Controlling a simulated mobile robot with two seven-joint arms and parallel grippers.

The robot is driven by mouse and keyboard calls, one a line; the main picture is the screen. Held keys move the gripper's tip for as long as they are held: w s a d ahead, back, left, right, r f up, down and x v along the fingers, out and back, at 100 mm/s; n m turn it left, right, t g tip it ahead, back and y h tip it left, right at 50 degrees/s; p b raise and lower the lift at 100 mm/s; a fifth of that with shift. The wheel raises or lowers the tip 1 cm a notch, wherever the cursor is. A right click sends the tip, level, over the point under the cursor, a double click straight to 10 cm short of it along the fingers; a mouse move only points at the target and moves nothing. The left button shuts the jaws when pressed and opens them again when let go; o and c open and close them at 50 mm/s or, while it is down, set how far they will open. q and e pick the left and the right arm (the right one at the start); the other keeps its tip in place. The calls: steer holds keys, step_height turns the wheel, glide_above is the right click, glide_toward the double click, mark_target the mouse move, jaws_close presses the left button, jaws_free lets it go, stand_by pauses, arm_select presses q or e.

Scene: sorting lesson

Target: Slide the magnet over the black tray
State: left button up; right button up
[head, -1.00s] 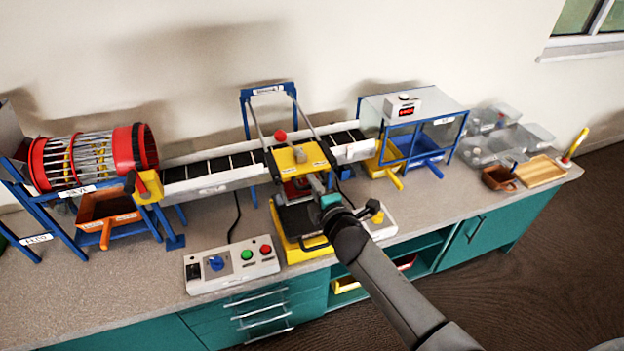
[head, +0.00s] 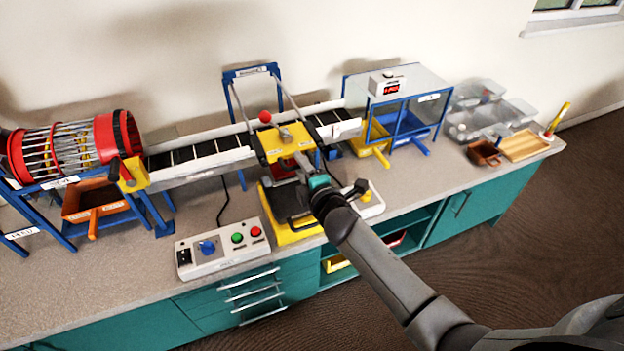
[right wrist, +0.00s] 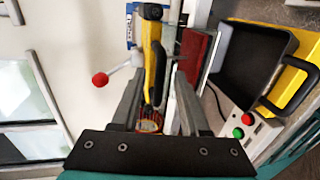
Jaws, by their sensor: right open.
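The magnet unit is a yellow carriage (head: 283,138) with a red ball knob, on the gantry rails across the belt. The black tray (right wrist: 243,62) sits in a yellow holder with a black handle. In the head view the tray (head: 284,198) is in front of the carriage, partly hidden by my arm. My right gripper (right wrist: 158,82) is open, its fingers either side of the yellow handle; contact cannot be told. My left gripper is not in view.
A conveyor (head: 205,158) runs behind the tray. A control box (head: 222,246) with a blue knob and green and red buttons stands left of the tray. A red drum sieve (head: 75,145) is at left, a clear-topped blue frame (head: 400,105) at right. Bare bench lies at front left.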

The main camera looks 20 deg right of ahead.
steer(key=p+v, duration=0.1)
steer(key=v, duration=1.4)
steer(key=shift+w, duration=0.1)
steer(key=s+d+f+m+g+b, duration=0.1)
steer(key=s+f+m+g+b, duration=0.3)
steer(key=f, duration=1.2)
steer(key=s+d+f+m+g+b, duration=0.1)
steer(key=s+f+m+g, duration=0.2)
steer(key=s+f, duration=0.8)
steer(key=s+f+m+g+b, duration=0.5)
steer(key=s+f+m+g, duration=0.2)
steer(key=s+f, duration=1.4)
step_height(320, 180, down, 3)
steer(key=shift+a+m+g+h, duration=0.3)
steer(key=shift+a+m, duration=0.2)
steer(key=shift+m, duration=0.5)
steer(key=shift+s, duration=0.1)
steer(key=shift+c, duration=0.4)
